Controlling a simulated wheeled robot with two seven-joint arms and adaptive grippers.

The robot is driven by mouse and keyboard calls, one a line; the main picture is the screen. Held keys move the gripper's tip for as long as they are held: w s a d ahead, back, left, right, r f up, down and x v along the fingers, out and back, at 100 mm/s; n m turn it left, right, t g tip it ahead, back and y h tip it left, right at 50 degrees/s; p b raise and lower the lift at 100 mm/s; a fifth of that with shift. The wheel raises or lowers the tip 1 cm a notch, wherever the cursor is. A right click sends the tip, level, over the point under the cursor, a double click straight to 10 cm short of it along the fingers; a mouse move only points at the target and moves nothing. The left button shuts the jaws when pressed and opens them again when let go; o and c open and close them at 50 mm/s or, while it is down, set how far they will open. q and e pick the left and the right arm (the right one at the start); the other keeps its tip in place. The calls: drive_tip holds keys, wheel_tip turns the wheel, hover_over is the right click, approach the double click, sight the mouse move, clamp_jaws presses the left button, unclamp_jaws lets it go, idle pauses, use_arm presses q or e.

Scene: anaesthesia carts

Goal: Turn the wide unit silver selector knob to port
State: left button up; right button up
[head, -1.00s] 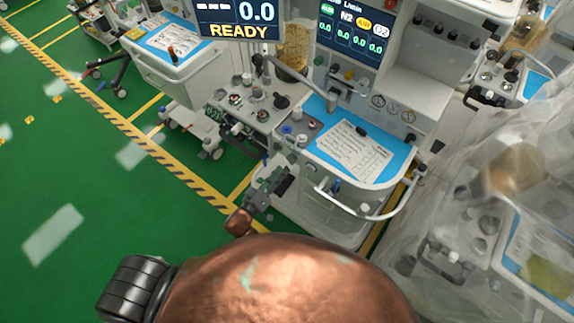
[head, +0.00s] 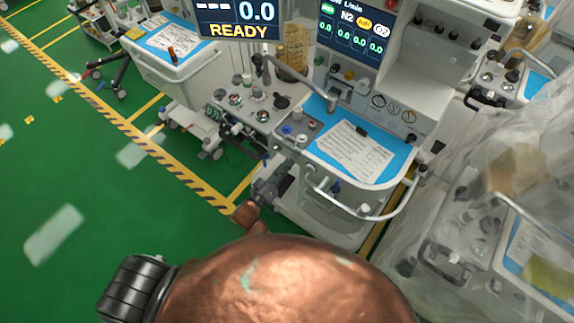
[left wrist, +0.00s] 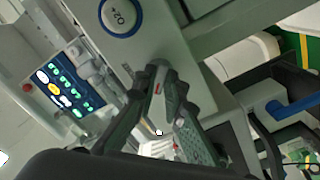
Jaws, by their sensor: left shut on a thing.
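The wide unit (head: 335,215) is the white cart with the blue worktop in the head view. My left gripper (head: 283,172) is at its left front side, just below the left end of the worktop. In the left wrist view, the fingertips of my left gripper (left wrist: 159,68) come together on a small grey silver selector knob (left wrist: 157,65), mostly hidden between them. The knob is on a pale panel, below a round button marked O2+ (left wrist: 121,16). In the head view the gripper hides the knob, and its pointing direction cannot be read. My right gripper is not in view.
A curved white rail (head: 375,213) runs around the worktop's front. A paper sheet (head: 350,152) lies on the worktop. A plastic-draped unit (head: 500,220) stands at the right. Green floor (head: 90,210) is open at the left.

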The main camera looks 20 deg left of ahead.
use_arm(q)
drive_tip(key=shift+m, duration=0.3)
clamp_jaws()
drive_tip(key=shift+a+m, duration=0.1)
drive_tip(key=shift+m, duration=8.5)
drive_tip(key=o, duration=0.7)
unclamp_jaws()
drive_tip(key=shift+s, duration=0.1)
drive_tip(key=v, duration=1.1)
drive_tip(key=shift+s+a, duration=0.15)
drive_tip(key=shift+s, duration=0.25)
